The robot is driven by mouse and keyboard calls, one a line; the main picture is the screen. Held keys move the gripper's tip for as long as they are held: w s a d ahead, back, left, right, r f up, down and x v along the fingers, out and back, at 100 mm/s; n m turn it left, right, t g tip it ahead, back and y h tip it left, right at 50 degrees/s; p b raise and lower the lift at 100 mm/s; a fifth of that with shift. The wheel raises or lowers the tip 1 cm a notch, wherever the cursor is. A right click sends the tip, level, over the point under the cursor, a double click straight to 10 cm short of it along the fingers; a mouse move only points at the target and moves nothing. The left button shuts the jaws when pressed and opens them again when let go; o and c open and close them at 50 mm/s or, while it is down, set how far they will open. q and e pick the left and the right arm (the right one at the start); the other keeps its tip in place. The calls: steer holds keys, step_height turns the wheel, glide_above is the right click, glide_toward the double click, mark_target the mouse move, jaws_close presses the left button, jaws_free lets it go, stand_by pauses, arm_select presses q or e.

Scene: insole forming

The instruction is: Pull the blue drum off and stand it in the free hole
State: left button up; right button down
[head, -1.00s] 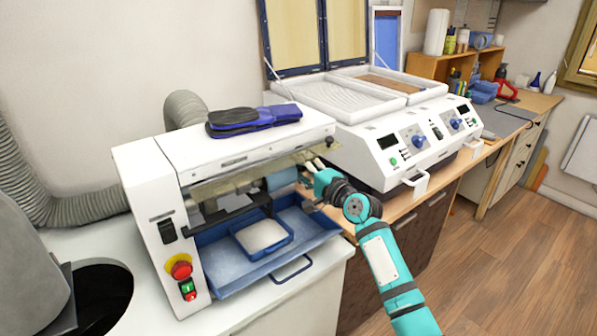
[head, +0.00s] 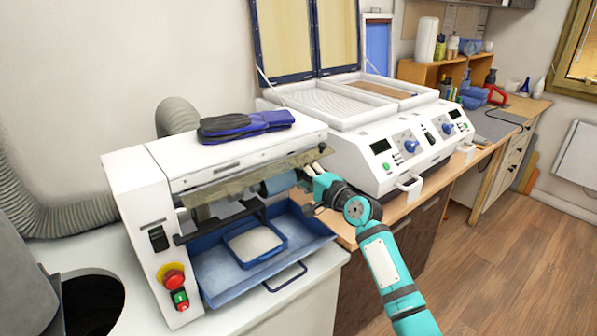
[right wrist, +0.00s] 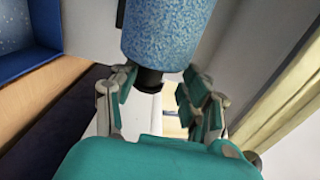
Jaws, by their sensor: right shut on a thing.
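The blue drum (head: 279,184) lies level at the right end of the white grinding machine (head: 240,154), under its clear guard. In the right wrist view the drum (right wrist: 168,35) has a speckled blue face and a black end piece (right wrist: 148,80). My right gripper (head: 309,177) is at the drum's right end. In the right wrist view its fingers (right wrist: 157,92) are on both sides of the black end, shut on the drum. Whether the drum is still on its shaft is hidden. I cannot make out a free hole for it. My left gripper is not in view.
A blue tray (head: 215,283) with a smaller blue-rimmed tray (head: 283,238) is below the drum. Dark blue insoles (head: 245,124) lie on the machine. A white press (head: 355,160) stands close at the right. A dark round opening (head: 92,305) is at the lower left.

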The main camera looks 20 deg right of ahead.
steer(key=p+v, duration=0.3)
steer(key=v, duration=1.1)
steer(key=shift+s+d+p, duration=0.15)
steer(key=shift+s+p, duration=0.15)
steer(key=shift+p, duration=0.1)
steer(key=shift+r, duration=0.1)
